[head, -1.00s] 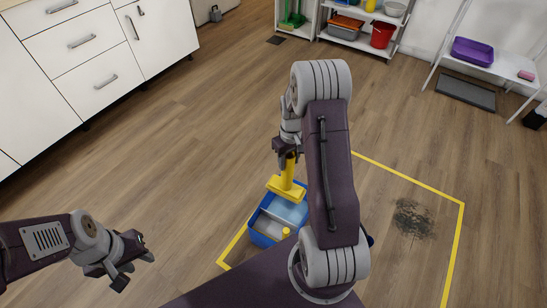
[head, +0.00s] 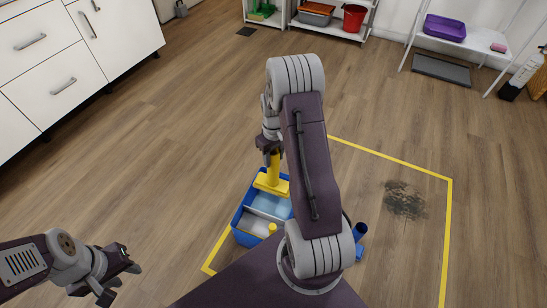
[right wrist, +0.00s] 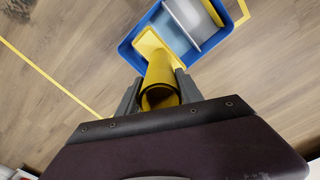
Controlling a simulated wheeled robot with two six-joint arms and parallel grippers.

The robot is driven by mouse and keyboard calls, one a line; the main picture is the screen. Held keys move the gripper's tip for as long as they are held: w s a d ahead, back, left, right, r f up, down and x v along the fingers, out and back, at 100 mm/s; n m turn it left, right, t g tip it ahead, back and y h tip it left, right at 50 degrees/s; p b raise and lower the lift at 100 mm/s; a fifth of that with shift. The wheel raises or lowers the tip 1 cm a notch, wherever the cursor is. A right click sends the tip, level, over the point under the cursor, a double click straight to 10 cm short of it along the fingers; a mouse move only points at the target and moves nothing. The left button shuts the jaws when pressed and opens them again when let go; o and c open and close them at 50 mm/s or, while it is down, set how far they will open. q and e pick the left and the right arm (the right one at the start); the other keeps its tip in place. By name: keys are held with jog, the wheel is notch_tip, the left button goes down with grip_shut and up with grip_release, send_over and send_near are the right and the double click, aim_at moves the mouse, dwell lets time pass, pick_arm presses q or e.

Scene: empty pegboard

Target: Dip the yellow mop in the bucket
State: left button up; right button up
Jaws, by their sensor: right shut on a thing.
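The yellow mop (head: 272,172) hangs upright with its flat head down, over the far end of the blue bucket (head: 237,221). My right gripper (head: 268,148) is shut on the mop's handle. In the right wrist view the gripper (right wrist: 157,92) has a finger on each side of the yellow handle (right wrist: 160,75), and the mop head overlaps the bucket's edge (right wrist: 128,48). I cannot tell whether the head touches the bucket. The bucket has light blue and grey compartments. My left gripper (head: 121,281) is open and empty, left of the bucket.
Yellow tape (head: 400,165) outlines a floor area with a dark stain (head: 404,200) at right. A blue object (head: 360,240) shows partly beside my right arm. White drawers (head: 60,80), shelves and a bench with a purple tray (head: 445,27) stand farther back. Floor between is clear.

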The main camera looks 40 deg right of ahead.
notch_tip(320, 180, down, 20)
jog(key=b, duration=1)
jog(key=shift+f, duration=0.2)
dwell(0.7)
notch_tip(320, 180, up, 20)
jog(key=p, duration=1.9)
jog(key=shift+r, duration=0.2)
jog(key=shift+f, duration=0.15)
